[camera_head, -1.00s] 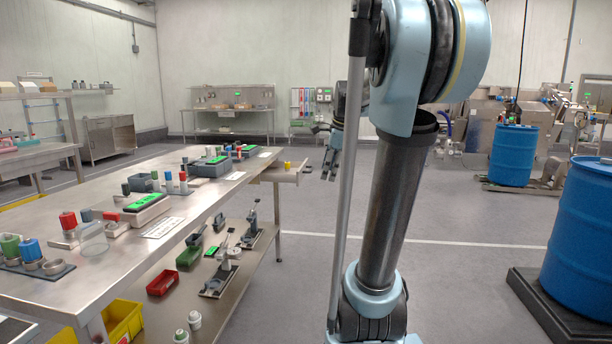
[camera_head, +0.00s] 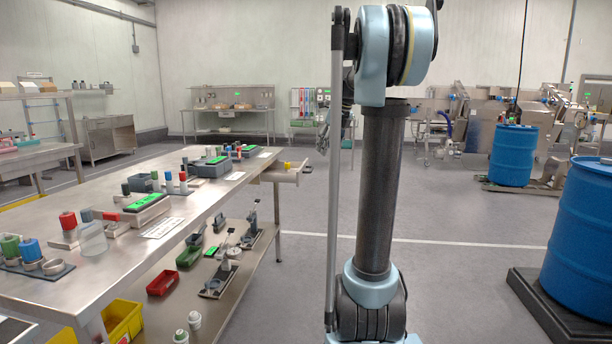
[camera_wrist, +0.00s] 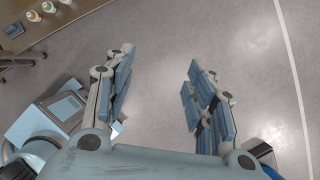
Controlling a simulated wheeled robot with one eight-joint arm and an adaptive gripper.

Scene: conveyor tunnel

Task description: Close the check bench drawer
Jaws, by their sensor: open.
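The check bench (camera_head: 130,240) is a long steel table on the left in the head view. Its drawer (camera_head: 293,175) sticks out to the right from the bench's far end, so it stands open. A small yellow item shows at the drawer. My gripper (camera_wrist: 160,75) is open in the wrist view, with nothing between its fingers and bare grey floor beneath. In the head view my gripper (camera_head: 322,141) is small and partly hidden by my arm. It appears to the right of the drawer and higher in the picture, apart from it.
Red and green bins (camera_head: 162,283) and several fixtures stand on the bench's lower shelf. A blue drum (camera_head: 585,235) stands on a dark platform at the right. Several small bottles (camera_wrist: 48,7) sit on a surface at the wrist view's top left. The floor right of the bench is clear.

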